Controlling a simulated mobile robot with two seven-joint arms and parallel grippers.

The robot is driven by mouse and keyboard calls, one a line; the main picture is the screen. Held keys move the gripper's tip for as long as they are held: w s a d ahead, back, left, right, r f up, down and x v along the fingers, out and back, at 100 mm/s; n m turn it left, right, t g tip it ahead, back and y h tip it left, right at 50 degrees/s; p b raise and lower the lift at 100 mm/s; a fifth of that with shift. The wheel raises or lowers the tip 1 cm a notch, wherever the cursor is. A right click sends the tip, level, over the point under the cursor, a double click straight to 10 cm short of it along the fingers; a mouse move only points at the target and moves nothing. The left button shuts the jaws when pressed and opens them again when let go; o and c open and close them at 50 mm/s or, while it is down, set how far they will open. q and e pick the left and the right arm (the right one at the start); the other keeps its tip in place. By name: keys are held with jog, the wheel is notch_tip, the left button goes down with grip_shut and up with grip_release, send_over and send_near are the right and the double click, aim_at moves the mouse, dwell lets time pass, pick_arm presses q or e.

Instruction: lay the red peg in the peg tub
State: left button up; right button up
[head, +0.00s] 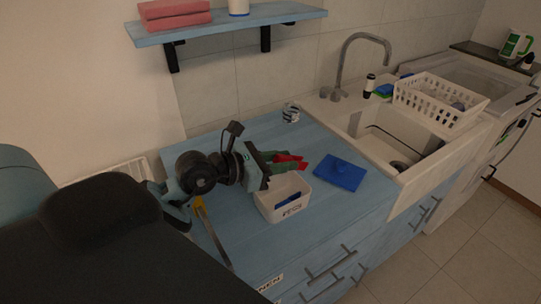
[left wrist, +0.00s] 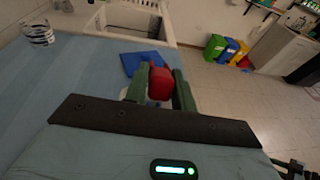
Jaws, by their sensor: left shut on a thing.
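The red peg (head: 290,160) is between the fingers of my left gripper (head: 284,164), which is shut on it. In the left wrist view the red peg (left wrist: 159,84) sits between the two green fingers. The white peg tub (head: 283,203) stands on the blue counter, just below and in front of the gripper in the head view. Something blue lies inside the tub. In the left wrist view the tub is mostly hidden behind the gripper. My right gripper is not in view.
A flat blue object (head: 340,173) lies on the counter (head: 330,146) to the right of the tub. A striped cup (head: 291,113) stands at the back. A sink (head: 395,143) and a white basket (head: 440,100) are farther right. A shelf (head: 230,24) hangs above.

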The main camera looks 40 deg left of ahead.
pick_arm(q)
jog(key=a, duration=0.1)
jog(key=a+n+t+y, duration=0.1)
jog(key=a, duration=0.1)
jog(key=shift+s+r, duration=0.2)
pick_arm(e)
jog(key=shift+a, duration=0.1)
pick_arm(q)
jog(key=shift+f, duration=0.15)
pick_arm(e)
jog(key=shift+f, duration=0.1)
